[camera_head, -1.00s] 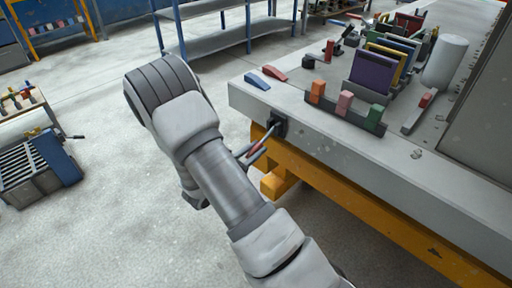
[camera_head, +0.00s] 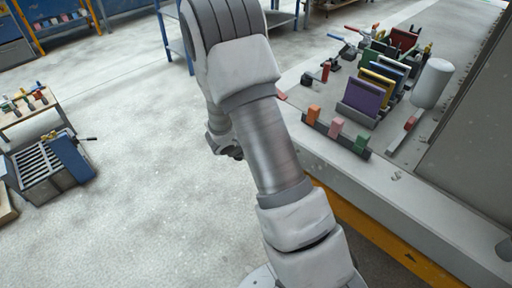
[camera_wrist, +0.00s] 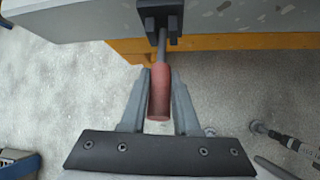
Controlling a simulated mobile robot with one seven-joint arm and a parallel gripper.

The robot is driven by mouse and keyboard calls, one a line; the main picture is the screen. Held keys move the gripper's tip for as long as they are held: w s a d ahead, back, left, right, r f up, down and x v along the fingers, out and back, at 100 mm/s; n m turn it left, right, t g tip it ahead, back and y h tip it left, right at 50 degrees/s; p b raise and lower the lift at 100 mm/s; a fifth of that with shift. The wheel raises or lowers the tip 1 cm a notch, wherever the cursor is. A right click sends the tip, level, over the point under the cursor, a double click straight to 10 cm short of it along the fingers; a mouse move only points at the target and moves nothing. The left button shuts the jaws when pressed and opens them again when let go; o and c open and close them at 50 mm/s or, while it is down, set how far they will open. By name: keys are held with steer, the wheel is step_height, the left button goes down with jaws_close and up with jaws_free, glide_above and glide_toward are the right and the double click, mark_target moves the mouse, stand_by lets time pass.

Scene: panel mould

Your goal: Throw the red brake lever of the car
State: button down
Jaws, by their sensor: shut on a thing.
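The red brake lever (camera_wrist: 159,95) shows in the wrist view, its red grip between the two fingers of my gripper (camera_wrist: 160,88). Its grey rod runs up to a dark bracket (camera_wrist: 160,12) on the side of the pale car (camera_wrist: 240,18). My gripper is shut on the red grip. In the head view my arm hides the lever and its bracket, and the fingers cannot be made out. The car's deck (camera_head: 370,185) shows to the right of my arm.
On the deck stand a rack of coloured plates (camera_head: 365,95), orange, pink and green blocks (camera_head: 337,126) and a white cylinder (camera_head: 431,83). A yellow beam (camera_head: 375,230) runs under the deck. A slotted grey box (camera_head: 45,165) stands at left. The floor between is clear.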

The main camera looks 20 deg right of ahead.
steer(key=shift+w+d+r+y+p, duration=0.1)
steer(key=shift+d+r+y+p, duration=0.1)
steer(key=shift+r+y+p, duration=0.8)
steer(key=shift+d+f+g+p, duration=0.1)
steer(key=shift+f+g+p, duration=0.15)
steer(key=shift+p, duration=0.4)
steer(key=shift+w, duration=0.1)
steer(key=c, duration=0.6)
jaws_free()
steer(key=shift+c, duration=0.2)
steer(key=shift+d, duration=0.1)
steer(key=shift+r, duration=0.15)
steer(key=p+v, duration=0.5)
steer(key=v, duration=1.2)
steer(key=shift+r, duration=0.2)
